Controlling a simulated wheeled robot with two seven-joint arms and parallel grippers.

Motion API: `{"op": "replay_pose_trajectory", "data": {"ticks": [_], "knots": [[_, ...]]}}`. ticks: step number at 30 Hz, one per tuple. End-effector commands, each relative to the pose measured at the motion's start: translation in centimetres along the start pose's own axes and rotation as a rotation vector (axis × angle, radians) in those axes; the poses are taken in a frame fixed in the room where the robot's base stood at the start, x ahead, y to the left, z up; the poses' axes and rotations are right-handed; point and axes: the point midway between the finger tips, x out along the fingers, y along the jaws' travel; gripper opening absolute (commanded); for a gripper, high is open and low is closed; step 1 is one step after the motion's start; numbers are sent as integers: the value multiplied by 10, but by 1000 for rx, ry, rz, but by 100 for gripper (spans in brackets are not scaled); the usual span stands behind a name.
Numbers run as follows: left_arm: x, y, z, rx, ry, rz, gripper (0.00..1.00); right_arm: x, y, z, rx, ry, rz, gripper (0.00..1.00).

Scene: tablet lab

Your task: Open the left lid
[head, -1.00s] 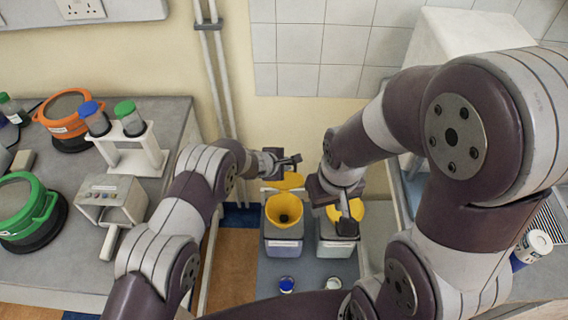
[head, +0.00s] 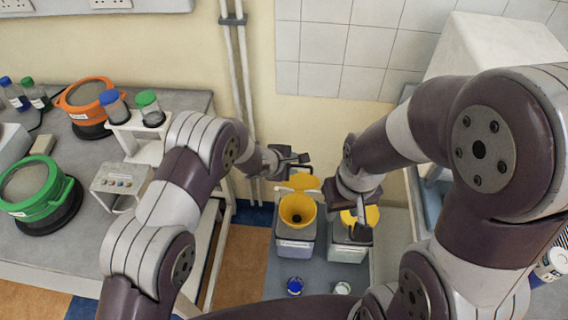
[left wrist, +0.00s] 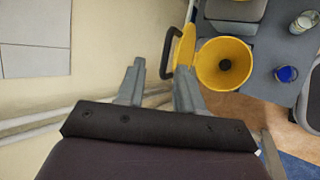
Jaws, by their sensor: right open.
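The left container (head: 296,248) has a yellow funnel (head: 297,210) with an open mouth. Its yellow left lid (head: 304,181) stands raised at the funnel's back edge. In the left wrist view the lid (left wrist: 186,48) shows nearly edge-on, its dark handle (left wrist: 167,60) facing the fingers. My left gripper (head: 300,158) is just behind the raised lid. Its fingers (left wrist: 158,70) are apart and hold nothing; the handle lies near the right-hand finger. Contact cannot be told. My right gripper (head: 348,203) is open over the right container (head: 348,252), partly hiding its yellow top (head: 368,214).
The bench at left holds a green sieve (head: 40,193), an orange sieve (head: 86,98) and a bottle rack (head: 140,135). The wall and pipes (head: 240,90) are close behind.

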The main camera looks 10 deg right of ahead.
Motion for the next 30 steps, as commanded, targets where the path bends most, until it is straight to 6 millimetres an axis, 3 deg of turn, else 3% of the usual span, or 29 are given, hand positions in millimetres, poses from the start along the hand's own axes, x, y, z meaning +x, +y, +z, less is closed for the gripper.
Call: {"op": "replay_pose_trajectory", "data": {"ticks": [3, 9, 30], "knots": [[-25, 0, 0, -1, 0, 3, 36, 5, 0, 1, 0, 0, 0, 43], [-52, 0, 0, 0, -1, 3, 36, 6, 0, 1, 0, 0, 0, 43], [-58, 0, 0, 0, -1, 2, 36, 6, 0, 1, 0, 0, 0, 43]]}}
